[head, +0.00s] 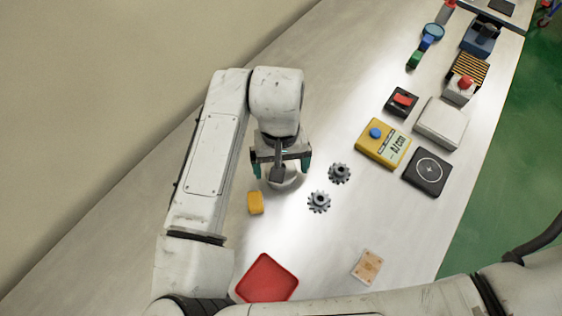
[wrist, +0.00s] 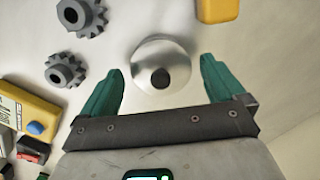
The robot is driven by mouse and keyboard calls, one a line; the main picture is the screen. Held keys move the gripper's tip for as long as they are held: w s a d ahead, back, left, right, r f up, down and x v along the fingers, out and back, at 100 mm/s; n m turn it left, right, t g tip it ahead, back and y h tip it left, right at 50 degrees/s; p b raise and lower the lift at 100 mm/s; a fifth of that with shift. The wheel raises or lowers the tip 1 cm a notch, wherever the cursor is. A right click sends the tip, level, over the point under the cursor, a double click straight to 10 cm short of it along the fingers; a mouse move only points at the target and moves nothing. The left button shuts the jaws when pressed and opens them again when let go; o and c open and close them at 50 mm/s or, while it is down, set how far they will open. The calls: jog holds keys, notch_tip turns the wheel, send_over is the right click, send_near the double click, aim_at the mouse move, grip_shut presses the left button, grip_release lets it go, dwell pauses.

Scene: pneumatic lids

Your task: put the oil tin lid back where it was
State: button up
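A round, shiny silver piece with a dark round centre (wrist: 150,52) lies on the table in the wrist view. It looks like the oil tin lid, but I cannot tell whether the dark centre is a knob or a hole. In the head view its silver edge (head: 287,183) shows below my gripper, which partly hides it. My gripper (head: 281,171) is open, its teal fingers apart. In the wrist view the fingers of my gripper (wrist: 163,69) lie either side of the silver piece, with a gap on both sides. No separate oil tin can be made out.
Two dark gears (head: 339,173) (head: 318,202) lie right of my gripper. A yellow block (head: 255,202) is close below it. A red tray (head: 267,279) and a card (head: 367,267) are nearer. A yellow box with a blue button (head: 383,143) and a black pad (head: 427,172) stand right.

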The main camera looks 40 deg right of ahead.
jog(key=shift+o, duration=0.2)
notch_tip(320, 180, up, 13)
jog(key=w, duration=0.1)
jog(key=shift+d+f, duration=0.15)
jog(key=shift+d, duration=0.25)
dwell(0.3)
